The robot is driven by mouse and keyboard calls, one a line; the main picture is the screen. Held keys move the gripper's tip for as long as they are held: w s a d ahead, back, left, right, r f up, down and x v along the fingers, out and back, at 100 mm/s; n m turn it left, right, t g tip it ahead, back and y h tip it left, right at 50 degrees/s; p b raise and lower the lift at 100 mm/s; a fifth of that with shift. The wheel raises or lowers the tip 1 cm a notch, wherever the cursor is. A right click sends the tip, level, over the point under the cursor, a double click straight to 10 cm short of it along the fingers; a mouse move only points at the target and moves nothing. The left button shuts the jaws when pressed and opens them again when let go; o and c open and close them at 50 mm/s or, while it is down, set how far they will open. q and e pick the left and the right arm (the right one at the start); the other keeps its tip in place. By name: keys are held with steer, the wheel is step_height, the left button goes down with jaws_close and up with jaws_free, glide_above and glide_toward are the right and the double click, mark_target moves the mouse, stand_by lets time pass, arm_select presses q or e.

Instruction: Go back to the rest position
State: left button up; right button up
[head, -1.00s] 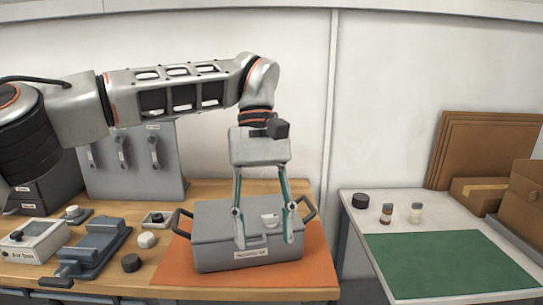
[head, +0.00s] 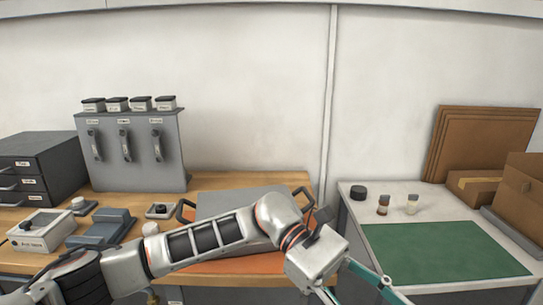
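My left arm comes in from the left, low across the front of the wooden bench. My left gripper (head: 365,296) is at the bottom edge, in front of the gap between the bench and the white table. Its two teal fingers are spread apart and nothing shows between them, though the tips are partly cut off. My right gripper is out of view. A grey lidded case (head: 232,200) sits on an orange mat (head: 250,263) on the bench, its front mostly hidden behind my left arm.
The wooden bench (head: 240,181) also holds a grey panel with handles (head: 128,165), a dark drawer unit (head: 40,165) and small devices. The white table (head: 352,206) at the right carries a green mat (head: 440,248), a black puck (head: 358,192), two small bottles and cardboard boxes (head: 520,195).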

arm_select(q)
steer(key=w+r+n+t+h, duration=0.1)
steer(key=w+n+t+h, duration=0.25)
steer(key=n+h, duration=0.45)
steer(key=w+r+n+t+h, duration=0.25)
steer(key=n+t+h, duration=0.25)
steer(key=n, duration=0.5)
steer(key=w+a+f+n+t+y, duration=0.1)
steer(key=w+a+f+n+t, duration=0.55)
steer(key=n+t, duration=0.8)
steer(key=w+a+f+n+t+y, duration=0.1)
steer(key=a+f+n+t+y, duration=0.1)
steer(key=a+f+n+y, duration=0.5)
steer(key=w+a+f+n+t+y, duration=0.1)
steer(key=a+f+n+t+y, duration=0.3)
steer(key=f+n, duration=0.6)
steer(key=s+a+f+n+g+y, duration=0.3)
steer(key=s+a+f, duration=0.5)
steer(key=f, duration=0.3)
steer(key=s+a+f+n+g+y, duration=0.4)
steer(key=s+a+f+n, duration=0.4)
steer(key=a+f, duration=0.3)
steer(key=shift+s+a+f+y+p, duration=0.25)
steer(key=shift+s+y+p, duration=0.1)
steer(key=shift+s+y, duration=0.5)
